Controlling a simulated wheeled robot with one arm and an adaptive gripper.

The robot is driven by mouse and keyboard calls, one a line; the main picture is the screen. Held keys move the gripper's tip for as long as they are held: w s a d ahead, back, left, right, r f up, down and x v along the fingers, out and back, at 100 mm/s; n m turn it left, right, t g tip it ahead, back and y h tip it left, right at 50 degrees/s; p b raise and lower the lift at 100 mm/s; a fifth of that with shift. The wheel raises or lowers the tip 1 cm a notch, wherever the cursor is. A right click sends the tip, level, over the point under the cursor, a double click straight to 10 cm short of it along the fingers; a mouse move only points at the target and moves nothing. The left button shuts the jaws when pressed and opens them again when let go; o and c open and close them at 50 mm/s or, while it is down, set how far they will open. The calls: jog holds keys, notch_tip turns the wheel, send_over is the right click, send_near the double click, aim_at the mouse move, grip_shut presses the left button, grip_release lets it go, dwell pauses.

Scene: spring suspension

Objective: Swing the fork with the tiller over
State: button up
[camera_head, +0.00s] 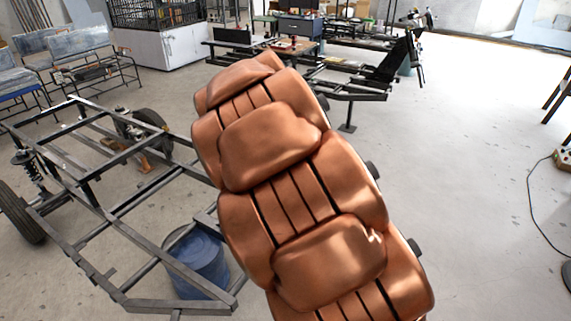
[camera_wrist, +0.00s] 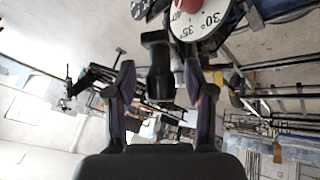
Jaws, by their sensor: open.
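In the wrist view my gripper (camera_wrist: 159,70) is open, with a dark finger on either side. A black block-like part (camera_wrist: 158,82) shows between the fingers, with a visible gap on each side; it may be the tiller's grip, but I cannot tell for sure. Beyond it, at the top, is a white round dial (camera_wrist: 208,22) with degree marks, 30° and 35 readable, and a red centre. The fork cannot be made out clearly. My gripper does not show in the head view.
Copper-brown padded seats (camera_head: 300,190) fill the middle of the head view. A bare metal chassis (camera_head: 95,240) with wheels and a spring stands left, with a blue bucket (camera_head: 197,262) by it. Benches (camera_head: 80,55) stand behind. Open floor (camera_head: 460,150) lies right.

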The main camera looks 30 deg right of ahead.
jog(key=v, duration=1.2)
jog(key=shift+s, duration=0.15)
